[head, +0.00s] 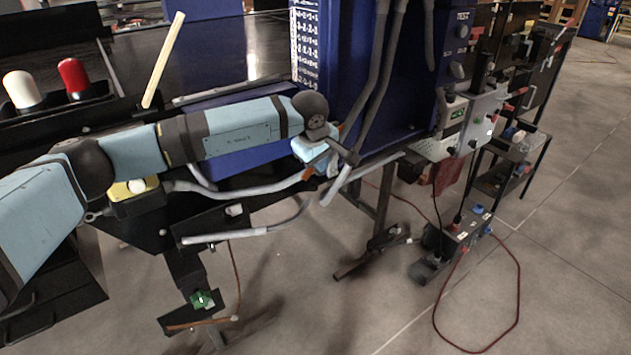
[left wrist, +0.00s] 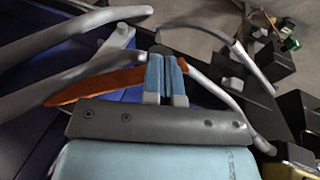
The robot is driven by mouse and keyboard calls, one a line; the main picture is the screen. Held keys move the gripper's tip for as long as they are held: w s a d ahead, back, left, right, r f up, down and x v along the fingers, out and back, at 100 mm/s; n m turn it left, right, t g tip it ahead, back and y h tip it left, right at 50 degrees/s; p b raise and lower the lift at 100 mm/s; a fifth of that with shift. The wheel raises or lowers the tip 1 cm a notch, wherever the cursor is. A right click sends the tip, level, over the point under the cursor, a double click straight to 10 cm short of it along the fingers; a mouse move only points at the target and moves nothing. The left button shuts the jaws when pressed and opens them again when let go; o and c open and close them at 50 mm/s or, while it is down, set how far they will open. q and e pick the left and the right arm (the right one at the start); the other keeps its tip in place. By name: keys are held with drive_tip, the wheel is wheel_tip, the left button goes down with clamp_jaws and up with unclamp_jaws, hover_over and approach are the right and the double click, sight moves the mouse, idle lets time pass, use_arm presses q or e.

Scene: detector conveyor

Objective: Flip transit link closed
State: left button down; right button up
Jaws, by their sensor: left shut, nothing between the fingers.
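My left gripper (head: 326,166) is at the end of the blue-grey arm, low in front of the blue cabinet in the head view. In the left wrist view its two light-blue fingers (left wrist: 163,67) are pressed together with nothing between them. An orange strip (left wrist: 95,84) runs just left of the fingers and passes close by or behind them; whether it touches them I cannot tell. A small orange part (head: 308,173) also shows beside the gripper in the head view. I cannot tell for sure which part is the transit link. My right gripper is out of view.
The blue cabinet (head: 352,75) has grey hoses (head: 381,60) hanging in front. Grey rails (head: 235,189) run beside the gripper. A black conveyor top (head: 130,60) carries a red lamp (head: 73,75) and a white lamp (head: 21,88). Instrument boxes (head: 462,125) stand right; open floor (head: 560,260) lies beyond.

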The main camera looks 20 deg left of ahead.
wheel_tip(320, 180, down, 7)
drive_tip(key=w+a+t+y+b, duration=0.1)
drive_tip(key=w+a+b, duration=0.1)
drive_tip(key=b, duration=1.4)
use_arm(q)
drive_tip(key=w+d+f+t+h+b, duration=0.3)
drive_tip(key=w+f+t+h, duration=0.1)
drive_tip(key=f+t, duration=0.1)
drive_tip(key=shift+w+d+f+n+t+h+b, duration=0.2)
drive_tip(key=shift+w+n+t+h+b, duration=0.15)
drive_tip(key=shift+t, duration=0.45)
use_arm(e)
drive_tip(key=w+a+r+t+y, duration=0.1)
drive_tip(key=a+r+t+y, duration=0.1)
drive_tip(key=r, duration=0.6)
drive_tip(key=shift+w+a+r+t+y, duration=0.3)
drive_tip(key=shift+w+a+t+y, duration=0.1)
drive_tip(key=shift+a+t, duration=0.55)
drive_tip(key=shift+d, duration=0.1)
